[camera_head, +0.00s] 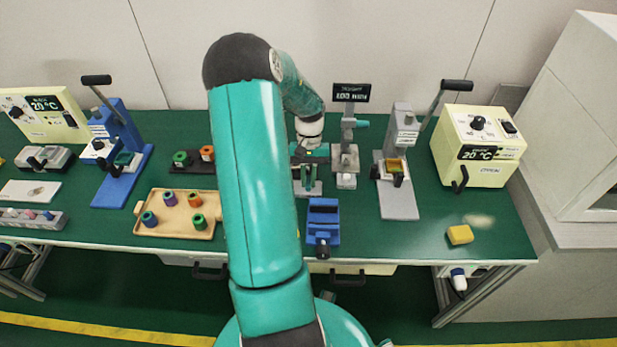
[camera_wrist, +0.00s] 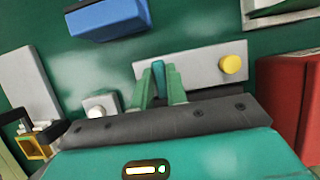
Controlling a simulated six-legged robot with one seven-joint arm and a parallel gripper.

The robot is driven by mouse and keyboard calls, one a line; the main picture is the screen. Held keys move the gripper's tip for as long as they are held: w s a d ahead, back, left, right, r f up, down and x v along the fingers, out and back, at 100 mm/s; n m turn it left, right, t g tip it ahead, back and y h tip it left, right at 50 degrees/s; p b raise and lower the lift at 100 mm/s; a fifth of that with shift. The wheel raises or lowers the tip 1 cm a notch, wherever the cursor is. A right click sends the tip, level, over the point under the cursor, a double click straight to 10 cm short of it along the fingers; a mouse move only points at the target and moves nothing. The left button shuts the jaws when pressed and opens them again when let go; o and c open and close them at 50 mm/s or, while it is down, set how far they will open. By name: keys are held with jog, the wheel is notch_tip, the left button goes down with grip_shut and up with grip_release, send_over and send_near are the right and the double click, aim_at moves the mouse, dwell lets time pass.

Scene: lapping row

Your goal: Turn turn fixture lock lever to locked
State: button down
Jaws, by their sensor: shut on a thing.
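The fixture shows in the wrist view as a light grey plate (camera_wrist: 205,66) with a round yellow knob (camera_wrist: 232,68) at its right end. A narrow teal lever (camera_wrist: 158,76) stands up near its left end. My gripper (camera_wrist: 161,82) has its two green fingers closed on either side of this lever. In the head view, my gripper (camera_head: 306,164) is at the small fixture (camera_head: 308,188) in the middle of the bench, and my arm covers part of that area. The lever's angle and any lock marking cannot be read.
A grey gauge stand (camera_head: 347,160) is close to the right of my gripper, with a grey press (camera_head: 398,200) beyond it. A blue vise (camera_head: 323,222) sits in front. A wooden tray (camera_head: 178,232) with coloured parts lies left. The bench's front right is mostly clear around a yellow block (camera_head: 460,234).

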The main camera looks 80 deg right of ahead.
dwell(0.4)
jog(key=c, duration=1.4)
grip_release()
jog(key=shift+r, duration=0.1)
jog(key=v, duration=1.3)
jog(key=shift+d+r, duration=0.15)
jog(key=shift+r, duration=0.2)
